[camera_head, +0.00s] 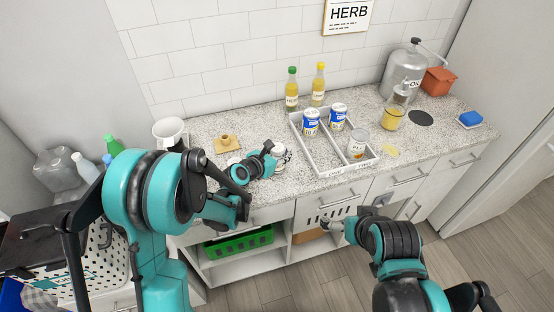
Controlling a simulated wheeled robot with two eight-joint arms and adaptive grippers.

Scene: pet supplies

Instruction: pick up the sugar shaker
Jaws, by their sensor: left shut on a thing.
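My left gripper (273,154) reaches over the counter left of the divided tray. It is shut on a small white and silver thing (282,152), apparently the sugar shaker, which its fingers partly hide. I cannot tell whether this thing touches the counter. My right gripper (338,225) is in front of the drawers, below the counter edge, with nothing seen in it. Its finger gap is too small to make out.
The white divided tray (318,157) holds two blue and white cans (311,122) and a labelled jar (357,145). Two yellow bottles (292,90) stand behind it. A wooden piece (228,143) and a white pitcher (170,133) are to the left.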

